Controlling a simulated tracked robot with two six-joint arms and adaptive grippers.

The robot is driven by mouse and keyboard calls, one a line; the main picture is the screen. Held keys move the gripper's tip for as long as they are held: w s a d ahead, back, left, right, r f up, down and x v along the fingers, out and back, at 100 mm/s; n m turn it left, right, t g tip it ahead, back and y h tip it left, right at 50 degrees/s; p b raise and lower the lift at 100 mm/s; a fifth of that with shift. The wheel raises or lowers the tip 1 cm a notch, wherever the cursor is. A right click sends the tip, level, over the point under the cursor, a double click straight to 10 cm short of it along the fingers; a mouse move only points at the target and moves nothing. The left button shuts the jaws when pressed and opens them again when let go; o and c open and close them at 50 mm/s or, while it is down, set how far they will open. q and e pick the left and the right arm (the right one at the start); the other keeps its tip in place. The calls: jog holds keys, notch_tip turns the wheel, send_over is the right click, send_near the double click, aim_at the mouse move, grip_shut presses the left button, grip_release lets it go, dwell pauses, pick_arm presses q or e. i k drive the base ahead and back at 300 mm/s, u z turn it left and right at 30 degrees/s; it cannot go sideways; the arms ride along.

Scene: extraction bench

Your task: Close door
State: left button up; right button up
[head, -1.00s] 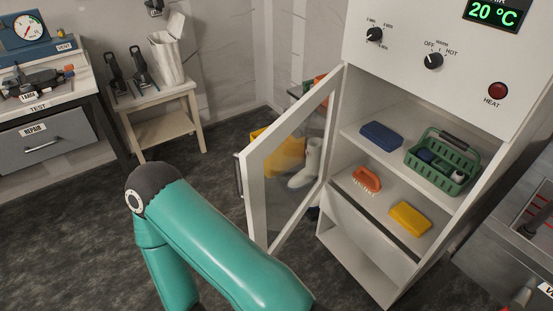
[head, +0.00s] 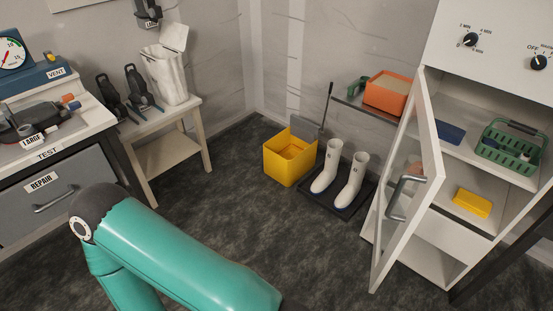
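The cabinet door (head: 433,150) has a white frame, a glass pane and a grey bar handle (head: 402,196). It stands open at the left side of the white cabinet (head: 424,254), swung out toward me. Inside the cabinet are a green basket (head: 487,154), a blue block (head: 449,132) and a yellow block (head: 472,202). An orange brush (head: 415,170) shows through the glass. A teal arm link of mine crosses the lower left, apart from the door. Neither gripper is in the frame.
A yellow bin (head: 289,160) and white boots (head: 340,174) on a dark tray stand left of the cabinet. An orange crate (head: 388,93) sits on a shelf behind the door. A small table (head: 172,143) and a bench (head: 52,165) are at left. The middle floor is clear.

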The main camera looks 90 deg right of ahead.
aim_at(434, 173)
jog(key=u, duration=0.15)
jog(key=i, duration=1)
jog(key=z, duration=1.85)
jog(key=i, duration=0.3)
jog(key=z, duration=2.5)
jog(key=k, duration=0.55)
jog(key=z, duration=0.45)
jog(key=i, duration=1.6)
jog(key=u, duration=0.4)
